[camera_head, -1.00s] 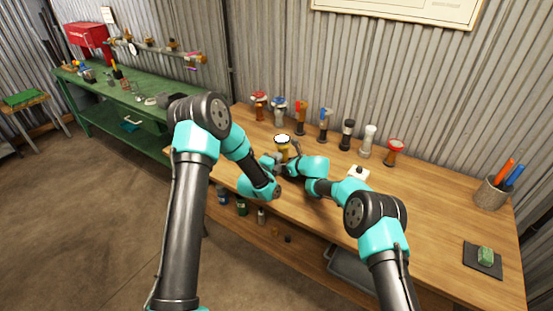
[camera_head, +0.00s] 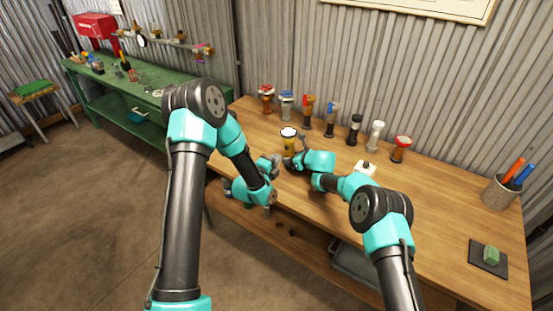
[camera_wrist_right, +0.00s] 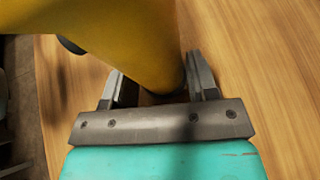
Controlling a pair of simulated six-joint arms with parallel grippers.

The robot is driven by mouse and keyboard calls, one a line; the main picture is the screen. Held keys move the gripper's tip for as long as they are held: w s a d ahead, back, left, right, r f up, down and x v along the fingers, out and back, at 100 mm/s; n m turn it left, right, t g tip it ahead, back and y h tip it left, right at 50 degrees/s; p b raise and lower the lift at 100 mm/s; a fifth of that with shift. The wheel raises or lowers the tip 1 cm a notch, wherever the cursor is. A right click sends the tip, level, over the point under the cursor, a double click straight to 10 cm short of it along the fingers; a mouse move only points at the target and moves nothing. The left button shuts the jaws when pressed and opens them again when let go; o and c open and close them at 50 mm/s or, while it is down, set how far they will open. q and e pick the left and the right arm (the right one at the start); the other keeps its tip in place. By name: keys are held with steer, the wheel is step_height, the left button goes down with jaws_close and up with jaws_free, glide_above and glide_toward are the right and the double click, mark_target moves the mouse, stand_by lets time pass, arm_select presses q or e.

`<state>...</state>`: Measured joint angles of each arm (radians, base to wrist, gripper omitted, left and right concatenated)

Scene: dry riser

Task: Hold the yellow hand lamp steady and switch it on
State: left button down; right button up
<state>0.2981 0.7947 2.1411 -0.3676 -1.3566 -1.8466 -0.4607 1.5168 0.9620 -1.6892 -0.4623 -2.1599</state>
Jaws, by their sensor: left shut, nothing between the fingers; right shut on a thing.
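The yellow hand lamp (camera_head: 290,146) stands upright near the front of the wooden bench, with a bright white round top. I cannot tell whether it is lit. My right gripper (camera_head: 292,164) is shut on its lower part. In the right wrist view the yellow body (camera_wrist_right: 135,40) fills the space between the fingers of the right gripper (camera_wrist_right: 156,88), and a small dark knob (camera_wrist_right: 70,44) sticks out at its left side. My left gripper (camera_head: 274,160) is shut and empty, just left of the lamp. Its fingertips are small and hard to make out.
Several other lamps stand in a row behind, among them a red-topped one (camera_head: 402,148) and a black one (camera_head: 354,129).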

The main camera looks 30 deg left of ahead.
steer(key=o, duration=0.8)
steer(key=shift+d, duration=0.1)
steer(key=v, duration=1.2)
stand_by(0.3)
